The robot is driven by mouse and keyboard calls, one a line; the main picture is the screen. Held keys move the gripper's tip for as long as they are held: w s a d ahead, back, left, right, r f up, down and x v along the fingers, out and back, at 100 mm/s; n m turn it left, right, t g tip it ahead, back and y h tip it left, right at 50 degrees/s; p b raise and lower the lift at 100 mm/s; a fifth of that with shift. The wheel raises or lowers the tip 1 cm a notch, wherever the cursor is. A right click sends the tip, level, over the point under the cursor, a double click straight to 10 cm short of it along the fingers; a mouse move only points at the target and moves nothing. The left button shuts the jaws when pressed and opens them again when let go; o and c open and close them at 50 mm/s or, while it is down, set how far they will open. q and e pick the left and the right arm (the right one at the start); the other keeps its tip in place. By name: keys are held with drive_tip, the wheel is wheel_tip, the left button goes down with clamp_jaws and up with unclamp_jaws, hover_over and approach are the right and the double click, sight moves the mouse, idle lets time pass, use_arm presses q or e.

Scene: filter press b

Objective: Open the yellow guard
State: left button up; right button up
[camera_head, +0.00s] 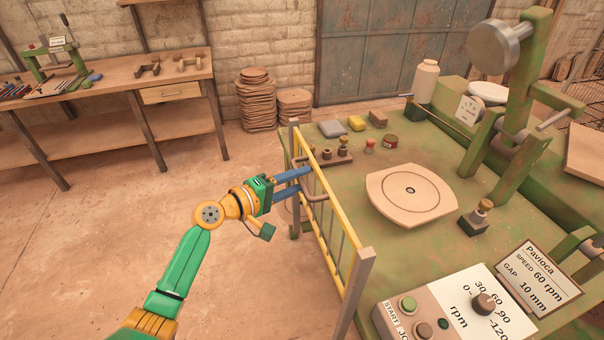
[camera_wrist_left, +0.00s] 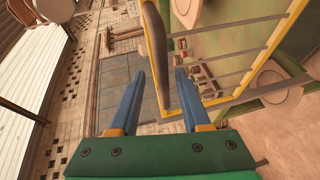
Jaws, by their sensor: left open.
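The yellow guard (camera_head: 330,205) is a barred yellow frame with pale posts. It stands upright along the left edge of the green machine table. A brown handle (camera_head: 318,190) sticks out from the guard toward my left gripper. My left gripper (camera_head: 305,180) is open, its blue fingers beside the guard at the handle. In the left wrist view the dark handle bar (camera_wrist_left: 157,60) passes between the fingertips (camera_wrist_left: 160,85), with the guard frame (camera_wrist_left: 245,92) to the right. I cannot tell whether either finger touches it. My right gripper is not in view.
The green machine table (camera_head: 440,160) carries a round plate (camera_head: 410,195), a control box (camera_head: 440,300) and several small items. A wooden workbench (camera_head: 110,75) stands at the back left. Stacked discs (camera_head: 256,100) are on the floor behind. The floor left of the guard is clear.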

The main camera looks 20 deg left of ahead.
use_arm(q)
drive_tip(key=shift+w+d+f, duration=0.15)
drive_tip(key=shift+w+d, duration=0.1)
drive_tip(key=shift+w, duration=0.25)
drive_tip(key=shift+w+a+f, duration=0.1)
drive_tip(key=shift+w+f, duration=0.15)
drive_tip(key=shift+w, duration=0.05)
drive_tip(key=shift+s+r, duration=0.1)
drive_tip(key=shift+s, duration=0.05)
clamp_jaws()
idle(0.6)
